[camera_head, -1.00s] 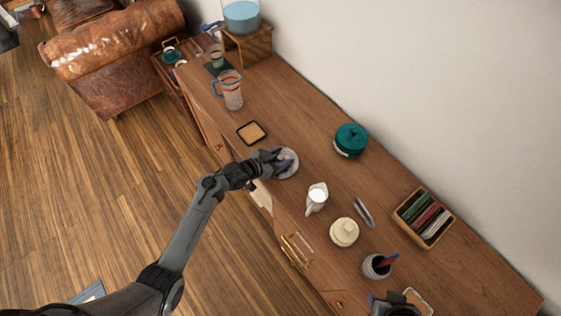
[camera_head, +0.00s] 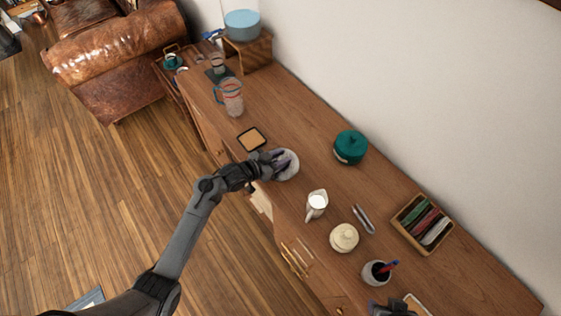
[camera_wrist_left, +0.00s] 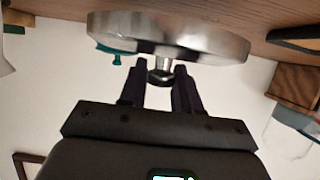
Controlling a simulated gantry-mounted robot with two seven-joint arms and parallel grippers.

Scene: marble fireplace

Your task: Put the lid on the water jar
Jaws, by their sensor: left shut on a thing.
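The water jar (camera_head: 242,24) is clear glass with blue water in it. The lid (camera_head: 288,165) is a round silver metal disc at the sideboard's near edge. My left gripper (camera_head: 273,160) is shut on the lid's knob. In the left wrist view the lid (camera_wrist_left: 165,35) shows edge-on, with its knob between the fingertips (camera_wrist_left: 160,78). I cannot tell the gap under it.
A square coaster (camera_head: 251,139) and a glass pitcher (camera_head: 230,98) lie between lid and jar. The wooden stand (camera_head: 250,52) is under the jar. A teal pot (camera_head: 350,147), a white creamer (camera_head: 316,204), a cream pot (camera_head: 344,238) and a book box (camera_head: 422,222) are nearby.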

